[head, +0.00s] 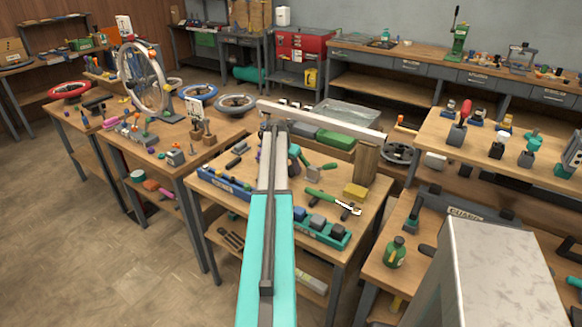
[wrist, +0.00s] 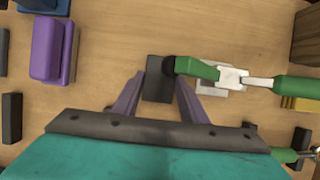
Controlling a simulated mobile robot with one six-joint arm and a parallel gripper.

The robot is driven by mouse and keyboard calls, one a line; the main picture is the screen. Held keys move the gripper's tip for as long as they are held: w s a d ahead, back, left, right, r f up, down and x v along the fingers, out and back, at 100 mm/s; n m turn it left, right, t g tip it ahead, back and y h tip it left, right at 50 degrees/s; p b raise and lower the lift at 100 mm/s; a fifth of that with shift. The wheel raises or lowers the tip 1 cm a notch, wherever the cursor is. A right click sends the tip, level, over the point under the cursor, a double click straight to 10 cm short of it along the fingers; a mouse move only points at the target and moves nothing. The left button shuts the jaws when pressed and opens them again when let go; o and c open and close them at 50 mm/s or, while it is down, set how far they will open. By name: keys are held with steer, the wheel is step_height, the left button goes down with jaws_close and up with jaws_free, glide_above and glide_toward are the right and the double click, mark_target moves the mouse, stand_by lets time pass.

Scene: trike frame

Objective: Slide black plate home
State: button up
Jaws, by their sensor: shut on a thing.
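In the wrist view my gripper (wrist: 157,88) points at the wooden tabletop, its two purple-grey fingers on either side of a small black plate (wrist: 158,80). The gripper is shut on the black plate.
A purple block (wrist: 52,50) lies left of the gripper. A yellow block (head: 355,191) and a wooden block (head: 364,162) are at the right of the middle table (head: 235,207). A green tray (head: 338,241) with dark blocks is at its front edge. Bare wood shows beyond the plate.

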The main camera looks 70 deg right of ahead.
stand_by(0.4)
steer(key=o, duration=1.5)
steer(key=b+v, duration=0.2)
steer(key=v, duration=1.2)
steer(key=shift+a+f, duration=0.1)
